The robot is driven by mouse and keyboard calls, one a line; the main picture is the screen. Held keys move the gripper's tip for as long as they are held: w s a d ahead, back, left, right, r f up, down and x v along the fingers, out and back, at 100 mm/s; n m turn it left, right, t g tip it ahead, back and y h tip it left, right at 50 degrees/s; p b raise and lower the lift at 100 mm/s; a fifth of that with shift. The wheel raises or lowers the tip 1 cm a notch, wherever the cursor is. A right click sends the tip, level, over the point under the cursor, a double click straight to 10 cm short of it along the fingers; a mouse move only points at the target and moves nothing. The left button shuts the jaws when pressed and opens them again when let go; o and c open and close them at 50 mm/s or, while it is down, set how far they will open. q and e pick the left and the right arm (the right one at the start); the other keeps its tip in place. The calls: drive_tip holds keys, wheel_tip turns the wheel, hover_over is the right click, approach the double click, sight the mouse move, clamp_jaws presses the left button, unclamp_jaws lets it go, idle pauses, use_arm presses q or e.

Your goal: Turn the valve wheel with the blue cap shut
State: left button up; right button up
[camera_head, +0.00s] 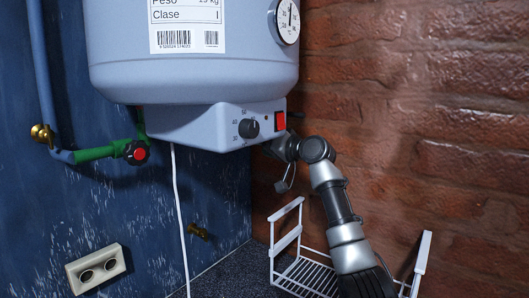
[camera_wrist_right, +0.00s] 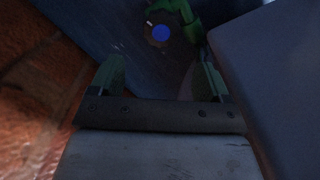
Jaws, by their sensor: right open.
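The valve wheel with the blue cap (camera_wrist_right: 160,33) shows in the right wrist view, dark and round, on green piping (camera_wrist_right: 190,18) by the blue wall. My right gripper (camera_wrist_right: 157,66) is open and empty. Its two fingers point toward the wheel, which lies beyond their tips and apart from them. In the head view my right arm reaches up from the bottom and its hand goes behind the heater's lower right corner. The blue-capped wheel is hidden there. A red-capped valve wheel (camera_head: 137,153) sits on green pipe left of the heater. My left gripper is not in view.
The water heater (camera_head: 195,80) hangs above, with its control box (camera_head: 205,126) below. A brick wall (camera_head: 420,110) stands close on the right. A white wire rack (camera_head: 287,222) lies below by my right arm. A white cable (camera_head: 179,225) hangs down. A socket (camera_head: 97,268) is at lower left.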

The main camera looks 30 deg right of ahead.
drive_tip(key=shift+s+d, duration=0.1)
drive_tip(key=shift+s, duration=0.35)
